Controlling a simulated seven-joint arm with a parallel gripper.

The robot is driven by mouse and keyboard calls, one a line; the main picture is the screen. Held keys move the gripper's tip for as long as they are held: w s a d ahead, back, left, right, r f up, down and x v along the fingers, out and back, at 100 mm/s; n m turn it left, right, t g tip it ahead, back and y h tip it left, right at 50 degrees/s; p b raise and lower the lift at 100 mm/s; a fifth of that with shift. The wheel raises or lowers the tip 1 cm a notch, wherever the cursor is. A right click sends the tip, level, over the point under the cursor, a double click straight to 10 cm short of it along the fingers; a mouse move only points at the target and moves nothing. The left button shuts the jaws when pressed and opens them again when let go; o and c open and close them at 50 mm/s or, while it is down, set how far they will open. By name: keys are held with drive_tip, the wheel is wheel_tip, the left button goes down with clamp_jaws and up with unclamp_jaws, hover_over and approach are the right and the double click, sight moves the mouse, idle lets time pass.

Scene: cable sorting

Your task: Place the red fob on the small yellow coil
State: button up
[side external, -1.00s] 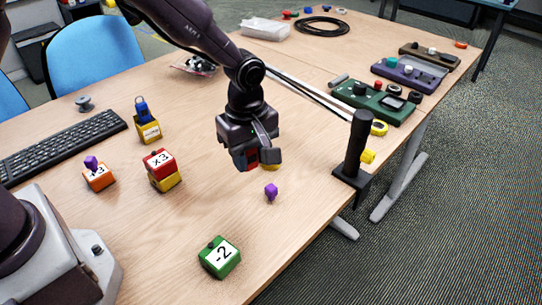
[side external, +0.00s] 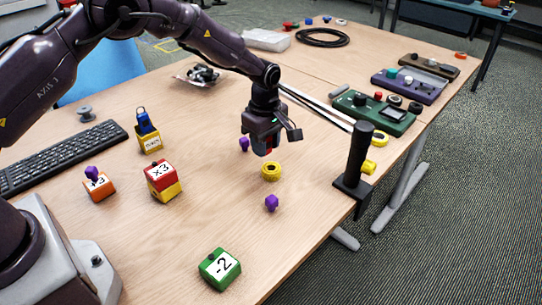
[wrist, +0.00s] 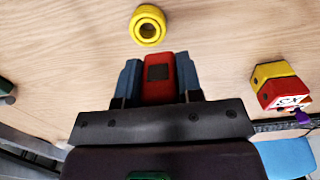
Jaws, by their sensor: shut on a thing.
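The red fob (wrist: 160,88) is held between the blue-grey fingers of my gripper (wrist: 158,70), with a dark square on its face. In the side view my gripper (side external: 265,148) hangs above the table, and only a little red of the fob shows between its fingers. The small yellow coil (side external: 271,172) lies flat on the table just in front of and below the gripper. In the wrist view the coil (wrist: 148,26) sits just beyond the fob's tip, apart from it, its dark centre hole showing.
Two purple pieces (side external: 271,203) (side external: 244,144) lie near the coil. A black post (side external: 357,150) with a yellow knob stands on the table's right edge. A red block on a yellow one (side external: 163,181), a green block (side external: 220,268) and a keyboard (side external: 62,157) are around. A green device (side external: 372,113) lies behind.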

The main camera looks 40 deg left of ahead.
sight(271, 150)
drive_tip(key=shift+w+f, duration=0.75)
drive_tip(key=shift+f, duration=0.2)
drive_tip(key=shift+d+f, duration=0.1)
drive_tip(key=shift+f, duration=1.4)
drive_tip(key=shift+f, duration=0.1)
drive_tip(key=o, duration=0.9)
drive_tip(key=shift+f, duration=0.1)
